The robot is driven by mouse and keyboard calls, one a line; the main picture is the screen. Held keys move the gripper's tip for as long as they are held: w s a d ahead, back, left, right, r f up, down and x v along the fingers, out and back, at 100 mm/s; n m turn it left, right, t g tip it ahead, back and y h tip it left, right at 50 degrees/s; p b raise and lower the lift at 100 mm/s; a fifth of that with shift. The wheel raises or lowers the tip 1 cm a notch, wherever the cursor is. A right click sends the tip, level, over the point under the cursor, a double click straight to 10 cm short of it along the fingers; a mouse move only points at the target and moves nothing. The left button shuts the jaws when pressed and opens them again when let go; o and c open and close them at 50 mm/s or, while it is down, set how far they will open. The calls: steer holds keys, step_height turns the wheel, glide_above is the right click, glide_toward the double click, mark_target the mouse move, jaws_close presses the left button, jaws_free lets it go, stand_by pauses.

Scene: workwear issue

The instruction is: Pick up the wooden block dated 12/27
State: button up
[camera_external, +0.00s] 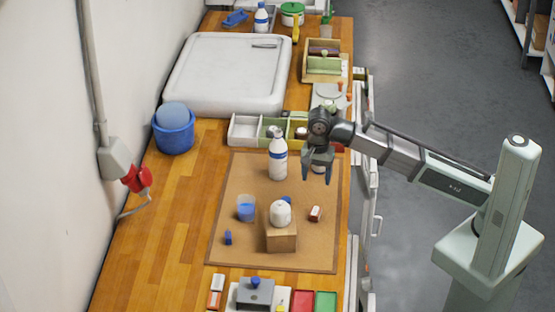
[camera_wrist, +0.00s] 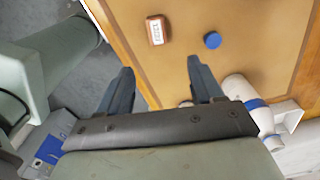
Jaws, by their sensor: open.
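A small reddish-brown wooden block (camera_external: 314,213) with a white label lies on the brown mat (camera_external: 240,180), right of a white rounded object. In the wrist view the same block (camera_wrist: 150,22) shows near the top, its label (camera_wrist: 157,33) turned sideways; the print is too small to read surely. My gripper (camera_external: 317,182) is open and empty, pointing down above the mat's right side. In the external picture it is higher up than the block. In the wrist view the block lies beyond the open fingertips (camera_wrist: 160,66), not between them.
A blue disc (camera_wrist: 212,40) lies close to the block. A white bottle (camera_external: 278,160) stands left of my gripper. A blue cup (camera_external: 246,207) and a cardboard-coloured box (camera_external: 282,241) bearing the white object (camera_external: 281,213) stand on the mat. More small labelled blocks (camera_external: 215,283) lie at the front.

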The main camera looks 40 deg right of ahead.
mark_target(316, 209)
steer(key=shift+s+f, duration=0.2)
steer(key=shift+f, duration=6.7)
steer(key=shift+c, duration=0.3)
steer(key=c, duration=1.1)
